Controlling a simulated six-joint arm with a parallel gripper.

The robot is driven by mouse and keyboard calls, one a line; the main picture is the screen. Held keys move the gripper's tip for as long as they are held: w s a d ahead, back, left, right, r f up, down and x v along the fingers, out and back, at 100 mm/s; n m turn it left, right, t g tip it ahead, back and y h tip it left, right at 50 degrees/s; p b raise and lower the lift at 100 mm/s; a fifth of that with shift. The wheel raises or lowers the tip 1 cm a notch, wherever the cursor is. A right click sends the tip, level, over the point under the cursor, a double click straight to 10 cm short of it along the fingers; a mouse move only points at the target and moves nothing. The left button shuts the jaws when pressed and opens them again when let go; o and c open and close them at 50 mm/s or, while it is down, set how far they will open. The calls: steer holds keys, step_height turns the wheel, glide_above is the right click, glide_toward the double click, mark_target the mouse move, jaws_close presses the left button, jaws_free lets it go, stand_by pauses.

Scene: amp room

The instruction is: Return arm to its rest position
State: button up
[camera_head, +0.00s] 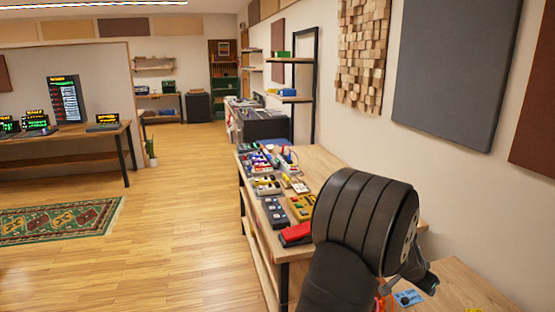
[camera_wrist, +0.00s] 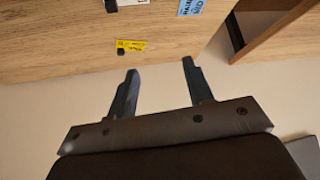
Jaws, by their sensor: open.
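My gripper (camera_wrist: 160,78) shows in the wrist view with its two dark fingers spread apart and nothing between them. The fingertips lie over the pale wall or floor area just short of a wooden surface (camera_wrist: 60,60). In the head view my dark ribbed arm fills the lower right, in front of the wooden workbench (camera_head: 320,158). Part of my gripper shows beyond it at the right (camera_head: 420,272); its fingertips are hard to make out there.
A red pedal (camera_head: 296,235) and several other pedals and boxes crowd the workbench. A yellow tag (camera_wrist: 131,46) and a blue card (camera_wrist: 191,7) lie on the wooden surface in the wrist view. The blue card also shows in the head view (camera_head: 408,298). Open floor (camera_head: 185,215) lies to the left.

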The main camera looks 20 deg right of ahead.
steer(key=w+a+r+n+t, duration=0.1)
steer(key=w+a, duration=0.2)
steer(key=a, duration=0.8)
steer(key=shift+w+a+r, duration=0.2)
steer(key=shift+a+r, duration=0.05)
steer(key=shift+d, duration=0.1)
steer(key=s+d+f+m, duration=0.1)
steer(key=s+d, duration=0.3)
steer(key=d, duration=0.6)
steer(key=s+d+f+m+g, duration=0.1)
steer(key=s+d, duration=0.3)
steer(key=d, duration=0.6)
steer(key=shift+f+g, duration=0.3)
steer(key=shift+f, duration=0.3)
steer(key=shift+s, duration=0.1)
